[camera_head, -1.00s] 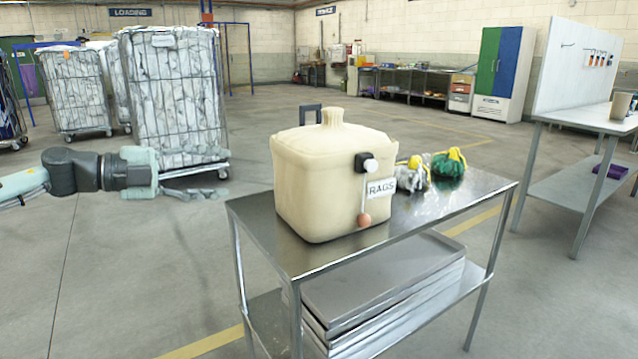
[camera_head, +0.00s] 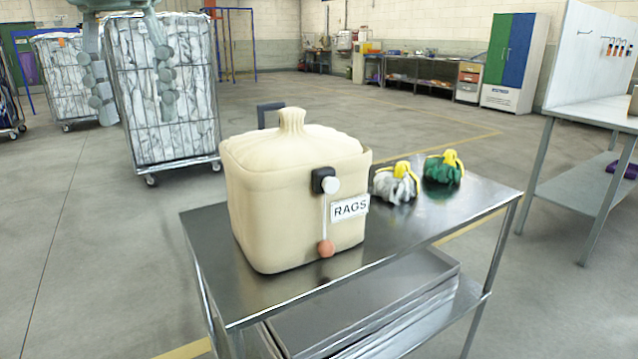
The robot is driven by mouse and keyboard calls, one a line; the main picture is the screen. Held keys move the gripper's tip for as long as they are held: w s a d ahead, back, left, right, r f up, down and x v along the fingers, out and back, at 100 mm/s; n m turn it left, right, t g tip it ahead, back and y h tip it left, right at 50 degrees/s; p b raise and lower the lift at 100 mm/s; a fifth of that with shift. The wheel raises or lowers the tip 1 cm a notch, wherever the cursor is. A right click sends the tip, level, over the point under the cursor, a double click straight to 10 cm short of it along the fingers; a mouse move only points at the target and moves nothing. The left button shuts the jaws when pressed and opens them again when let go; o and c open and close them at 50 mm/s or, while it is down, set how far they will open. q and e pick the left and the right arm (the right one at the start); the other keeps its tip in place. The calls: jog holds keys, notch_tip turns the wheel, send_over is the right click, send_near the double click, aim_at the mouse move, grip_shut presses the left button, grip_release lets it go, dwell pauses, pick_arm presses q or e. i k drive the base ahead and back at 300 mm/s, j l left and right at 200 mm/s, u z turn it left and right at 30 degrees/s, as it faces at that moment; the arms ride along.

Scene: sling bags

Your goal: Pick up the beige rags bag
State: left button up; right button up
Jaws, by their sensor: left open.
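The beige rags bag (camera_head: 265,205) stands upright on the top of a metal cart (camera_head: 415,225). It has a gathered neck on top, a dark handle behind it at the left, and a white RAGS label on the front. A black clip with a white knob and a cord ending in an orange ball also hang on its front. My left gripper (camera_head: 138,108) is at the upper left, fingers pointing down, spread apart and empty. It appears left of and above the bag, clear of it. My right gripper is not in view.
A grey-white bundle (camera_head: 397,186) and a green bundle (camera_head: 443,170), both with yellow ties, lie right of the bag. Metal trays (camera_head: 400,300) fill the cart's lower shelf. A wire cage trolley (camera_head: 165,135) stands behind at left. A workbench (camera_head: 590,115) stands at right.

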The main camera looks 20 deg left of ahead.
aim_at(280, 210)
jog(key=i+l, duration=0.2)
jog(key=i, duration=0.25)
jog(key=i+l, duration=0.15)
jog(key=i, duration=0.3)
